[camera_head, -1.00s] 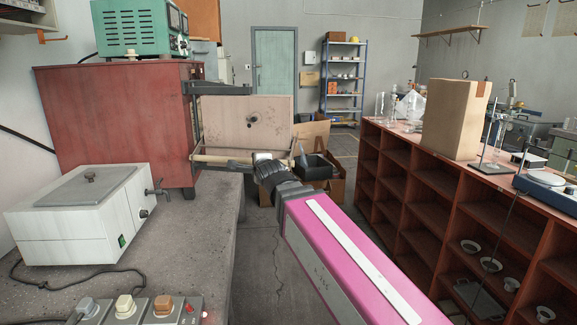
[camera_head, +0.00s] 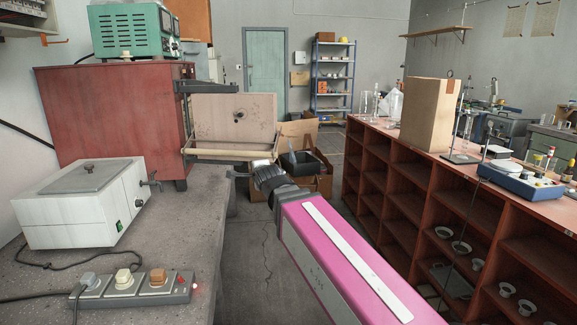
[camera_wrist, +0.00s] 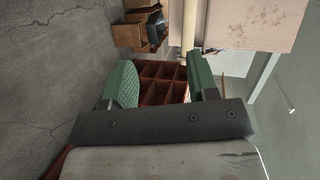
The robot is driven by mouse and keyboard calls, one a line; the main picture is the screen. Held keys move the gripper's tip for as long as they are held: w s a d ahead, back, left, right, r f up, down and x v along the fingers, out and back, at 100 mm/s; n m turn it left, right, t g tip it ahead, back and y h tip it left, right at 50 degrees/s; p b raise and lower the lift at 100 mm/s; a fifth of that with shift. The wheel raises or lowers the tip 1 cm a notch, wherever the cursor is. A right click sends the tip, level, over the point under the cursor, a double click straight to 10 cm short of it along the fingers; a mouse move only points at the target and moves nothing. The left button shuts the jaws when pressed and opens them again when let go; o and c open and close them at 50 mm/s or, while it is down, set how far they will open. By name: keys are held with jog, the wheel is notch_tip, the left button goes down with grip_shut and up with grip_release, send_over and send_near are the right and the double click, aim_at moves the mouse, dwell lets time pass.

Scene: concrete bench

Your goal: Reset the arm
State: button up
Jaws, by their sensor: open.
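My arm, with a pink and white link, reaches forward past the bench's right edge in the head view. My gripper (camera_wrist: 160,75) shows in the wrist view with two green-padded fingers apart and nothing between them. In the head view its end is small and hard to make out, just below the open pale door of the red cabinet (camera_head: 115,115). Whether it touches anything there cannot be told.
The concrete bench (camera_head: 185,225) holds a white water bath (camera_head: 85,210) and a power strip (camera_head: 135,285). The open door panel (camera_head: 235,118) juts out near my gripper. A red shelf unit (camera_head: 400,185) stands right, with floor between. Cardboard boxes (camera_head: 322,180) lie beyond.

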jog(key=s+d+f+n+g+h, duration=0.1)
jog(key=d+f+n+g+h, duration=0.15)
jog(key=d+f, duration=0.65)
jog(key=d+f+n+g+h, duration=0.2)
jog(key=d+f+n+g, duration=0.15)
jog(key=d+f, duration=0.6)
jog(key=s+d+f+n+g, duration=0.3)
jog(key=s+d+f+g, duration=0.1)
jog(key=f, duration=0.5)
jog(key=s+d+f+n+g, duration=0.4)
jog(key=s+d+f, duration=0.3)
jog(key=s+f, duration=0.1)
jog(key=shift+s+d+f+n+h, duration=0.2)
jog(key=shift+s+f+n+h, duration=0.15)
jog(key=shift+f, duration=0.5)
